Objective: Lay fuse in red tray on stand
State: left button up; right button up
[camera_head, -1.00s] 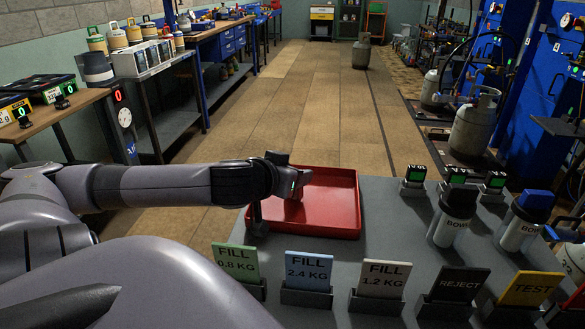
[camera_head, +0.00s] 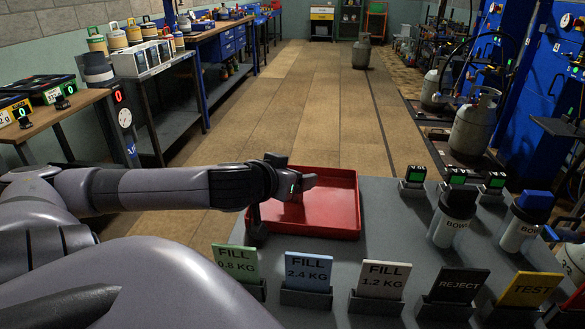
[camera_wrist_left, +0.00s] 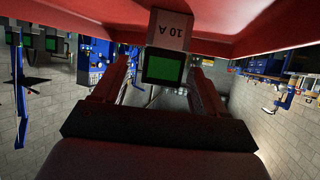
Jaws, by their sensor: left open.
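The red tray (camera_head: 335,230) sits on the far left part of the grey stand top (camera_head: 390,230) in the head view. Its red surface also fills the top of the left wrist view (camera_wrist_left: 80,22). The fuse, a pale block marked "10 A" with a green face (camera_wrist_left: 169,66), shows against the tray between my left fingers. My left gripper (camera_head: 296,187) is open over the tray's left part, with its fingers (camera_wrist_left: 158,88) spread either side of the fuse. My right gripper is out of view.
A row of cards on holders, including the "FILL 2.4 KG" card (camera_head: 308,271), lines the stand's near edge. Tray's right part is clear.

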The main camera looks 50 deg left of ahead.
pick_arm(q)
jog(key=p+v, duration=0.2)
jog(key=v, duration=0.3)
jog(key=shift+s+r+p, duration=0.1)
jog(key=shift+r+p, duration=0.15)
jog(key=shift+p, duration=0.1)
jog(key=shift+s+d+r+p, duration=0.2)
jog(key=shift+s+p, duration=0.4)
jog(key=shift+p, duration=0.3)
jog(key=shift+s, duration=0.1)
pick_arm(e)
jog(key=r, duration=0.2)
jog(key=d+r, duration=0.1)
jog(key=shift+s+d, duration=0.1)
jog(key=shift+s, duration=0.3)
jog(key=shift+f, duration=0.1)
pick_arm(q)
jog(key=shift+s, duration=0.1)
